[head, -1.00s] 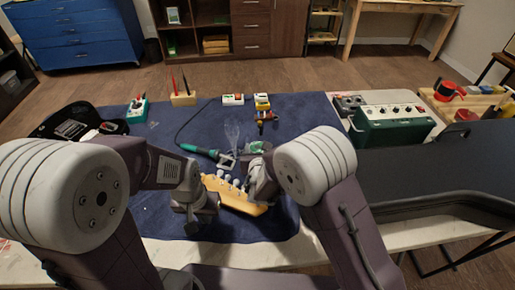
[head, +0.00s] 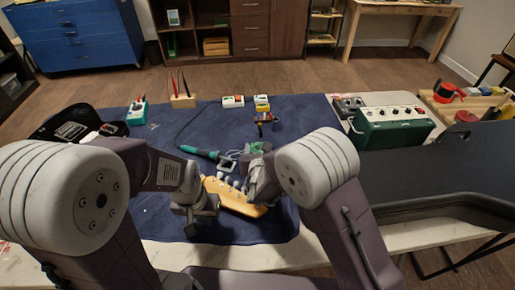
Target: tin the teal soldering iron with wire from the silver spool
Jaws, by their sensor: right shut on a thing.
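The teal soldering iron (head: 203,153) lies on the blue mat (head: 150,165) in the head view. Its dark cable curves up behind it, and its tip end is at a small pale metal frame (head: 227,163). My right gripper (head: 251,188) is beside the guitar headstock, below and right of the iron. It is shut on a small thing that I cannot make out. My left gripper (head: 194,222) is at the headstock's left end, and its fingers are too hidden to judge. I cannot clearly pick out the silver spool. A small green and grey item (head: 260,148) sits behind my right wrist.
The wooden guitar headstock (head: 235,199) with pale tuners lies between my grippers. A green amplifier-like box (head: 391,131) stands at the right. A teal meter (head: 137,112), a wooden holder (head: 183,101) and small boxes stand at the back. The mat's left middle is mostly clear.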

